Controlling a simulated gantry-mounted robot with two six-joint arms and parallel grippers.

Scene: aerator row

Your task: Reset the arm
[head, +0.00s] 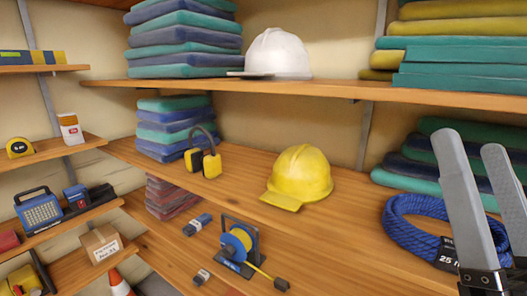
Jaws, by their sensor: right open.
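My right gripper (482,155) is at the right edge of the head view, its two grey fingers pointing up and apart, with nothing between them. It stands in front of the right end of the middle shelf, overlapping the view of a coiled blue rope (408,237) with a black label. I cannot tell whether it touches the rope. My left gripper is not in view.
A yellow hard hat (302,174) and yellow ear muffs (203,160) sit on the middle wooden shelf (345,215). A white hard hat (278,54) and folded cloth stacks (184,38) fill the upper shelf. A cable reel (238,243) lies lower. Side shelves hold tools.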

